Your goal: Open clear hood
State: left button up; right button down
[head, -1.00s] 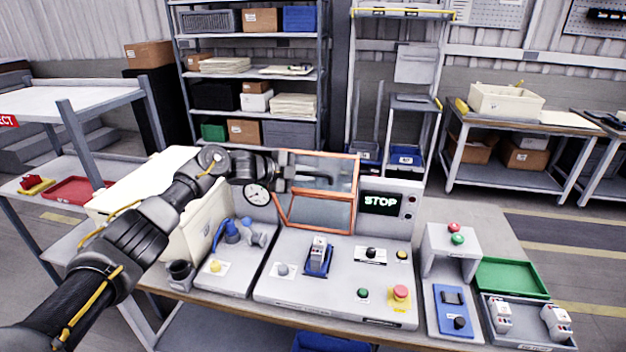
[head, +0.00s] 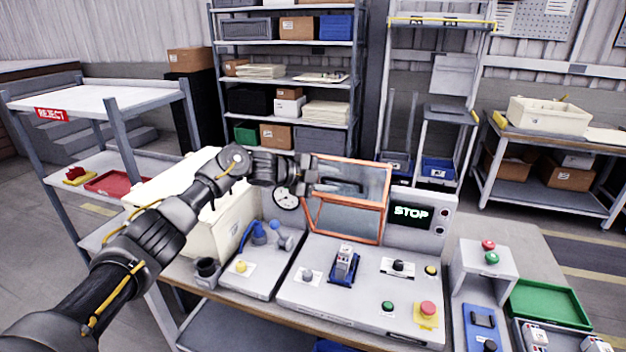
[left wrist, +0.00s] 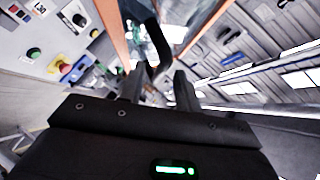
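The clear hood (head: 346,222) has an orange frame and stands at the back of the grey bench station, left of the STOP display. A dark handle bar (head: 342,187) shows at its upper panel. My left gripper (head: 314,176) is at the hood's upper left side, near the handle. In the left wrist view, its two fingers (left wrist: 160,72) are apart, and the dark handle (left wrist: 157,42) lies just beyond and between their tips. I cannot tell whether they touch it. How far the hood is open is unclear. My right gripper is out of view.
The STOP display (head: 410,212) stands right of the hood. A cream bin (head: 215,225) is below my left arm. A workpiece in a blue holder (head: 344,266) and several buttons are in front.

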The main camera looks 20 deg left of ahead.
pick_arm(q)
jog(key=b+v, duration=0.2)
jog(key=v, duration=0.6)
jog(key=shift+f, duration=0.1)
